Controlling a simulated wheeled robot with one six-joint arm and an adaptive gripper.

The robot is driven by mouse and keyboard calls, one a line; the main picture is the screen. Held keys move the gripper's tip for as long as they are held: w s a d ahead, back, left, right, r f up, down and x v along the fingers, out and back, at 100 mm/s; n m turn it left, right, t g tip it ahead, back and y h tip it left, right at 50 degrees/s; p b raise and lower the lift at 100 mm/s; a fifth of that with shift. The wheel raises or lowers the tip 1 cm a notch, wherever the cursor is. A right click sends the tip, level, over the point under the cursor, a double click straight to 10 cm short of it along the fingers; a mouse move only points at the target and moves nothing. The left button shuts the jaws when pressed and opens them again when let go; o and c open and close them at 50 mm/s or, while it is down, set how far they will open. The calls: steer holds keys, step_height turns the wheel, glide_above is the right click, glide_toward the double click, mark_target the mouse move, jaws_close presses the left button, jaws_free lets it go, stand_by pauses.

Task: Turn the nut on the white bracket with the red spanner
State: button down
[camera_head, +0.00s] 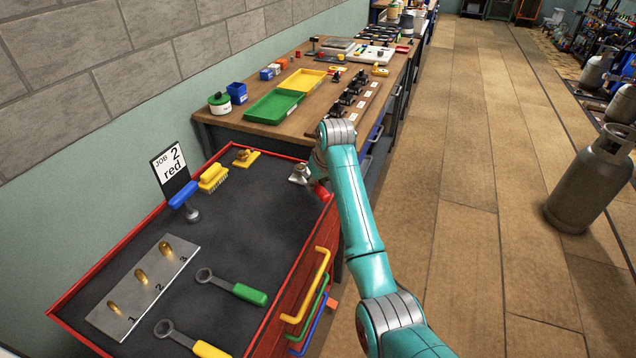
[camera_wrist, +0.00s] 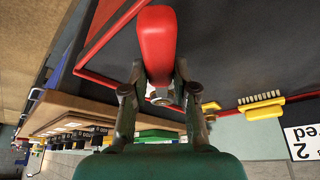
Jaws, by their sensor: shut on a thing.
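My gripper (camera_wrist: 158,92) is shut on the red spanner (camera_wrist: 156,45), with its fingers on both sides of the red handle. In the head view the red handle (camera_head: 321,190) shows at the cart's right edge, beside my forearm, which hides most of the gripper. A small pale metal piece (camera_head: 300,174), perhaps the white bracket, is just left of the handle. In the wrist view a pale piece (camera_wrist: 163,97) shows between the fingers beyond the handle. The spanner's head and the nut are not clear, so I cannot tell whether they touch.
The red-rimmed cart (camera_head: 125,235) with a dark mat carries a green spanner (camera_head: 248,293), a yellow spanner (camera_head: 208,349), a numbered metal plate (camera_head: 165,262), a blue-handled tool (camera_head: 184,196) and a yellow brush (camera_head: 213,176). A "JOB 2 red" card (camera_head: 172,167) stands behind. A wooden bench (camera_head: 300,122) adjoins.

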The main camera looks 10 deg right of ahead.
steer(key=shift+a, duration=0.1)
steer(key=shift+s+a+m+h, duration=0.1)
steer(key=shift+a+m+h, duration=0.3)
steer(key=shift+a+m, duration=0.45)
steer(key=shift+a+r+m+h, duration=0.1)
steer(key=shift+a+m+h, duration=0.2)
steer(key=shift+a+m, duration=0.55)
